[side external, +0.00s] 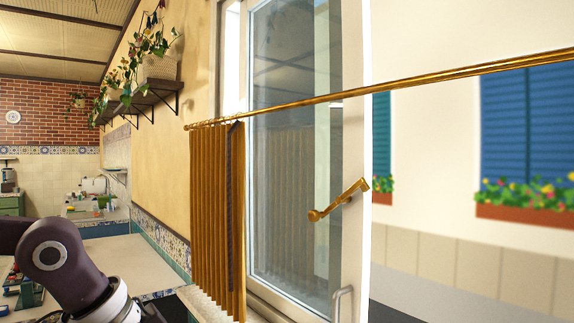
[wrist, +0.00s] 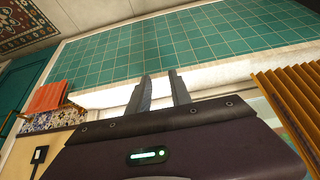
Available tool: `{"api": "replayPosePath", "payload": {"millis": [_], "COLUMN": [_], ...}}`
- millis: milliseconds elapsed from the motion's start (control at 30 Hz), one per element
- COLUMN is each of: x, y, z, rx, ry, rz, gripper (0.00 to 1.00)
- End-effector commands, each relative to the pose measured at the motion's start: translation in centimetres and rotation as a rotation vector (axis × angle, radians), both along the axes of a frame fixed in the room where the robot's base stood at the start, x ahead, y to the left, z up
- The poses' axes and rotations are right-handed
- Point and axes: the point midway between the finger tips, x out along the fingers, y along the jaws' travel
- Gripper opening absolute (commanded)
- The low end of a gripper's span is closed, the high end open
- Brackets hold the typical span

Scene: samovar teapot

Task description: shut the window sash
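The window sash (side external: 290,80) is a tall white frame with a glass pane, in the middle of the side view. It stands ajar, with the outdoors visible past its right edge. A brass lever handle (side external: 338,200) sits on its right stile, and a grey pull handle (side external: 342,302) shows lower down. My gripper (wrist: 160,75) shows in the wrist view with its two fingers apart and nothing between them. In the side view my arm is at the lower left, well away from the sash, and the gripper itself is out of frame.
A brass rod (side external: 400,84) crosses in front of the sash. A pleated ochre curtain (side external: 215,215) hangs at its left, also at right in the wrist view (wrist: 292,105). A green tiled surface (wrist: 200,45) and an orange cloth (wrist: 48,97) show in the wrist view.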

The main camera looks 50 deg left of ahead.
Motion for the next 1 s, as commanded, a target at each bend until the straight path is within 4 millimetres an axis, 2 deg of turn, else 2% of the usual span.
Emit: {"api": "replayPosePath", "payload": {"millis": [33, 100, 167, 233, 267, 367, 400, 467, 500, 600, 700, 767, 867, 1000], "x": [0.0, 0.0, 0.6, 2.8, 4.3, 11.6, 14.7, 19.1, 21.5, 25.9, 28.1, 28.6, 29.2, 30.3], "y": [0.0, 0.0, 0.0, 0.1, 0.2, 2.1, 3.6, 6.3, 8.3, 13.0, 16.0, 16.8, 16.7, 15.7], "z": [0.0, 0.0, 0.5, 2.1, 3.1, 6.7, 7.8, 9.0, 9.5, 9.9, 9.9, 9.9, 9.3, 7.2], "rx": [0.000, 0.000, -0.007, -0.036, -0.058, -0.164, -0.211, -0.278, -0.316, -0.389, -0.426, -0.434, -0.439, -0.439], "ry": [0.000, 0.000, 0.006, 0.035, 0.052, 0.097, 0.103, 0.097, 0.086, 0.047, 0.013, 0.002, -0.001, 0.001], "rz": [0.000, 0.000, 0.007, 0.027, 0.039, 0.072, 0.079, 0.083, 0.082, 0.073, 0.060, 0.057, 0.051, 0.052], "gripper": [0.13, 0.00, 0.00, 0.00, 0.00, 0.00, 0.00, 0.00, 0.00, 0.00, 0.00, 0.00, 0.00, 0.00]}}
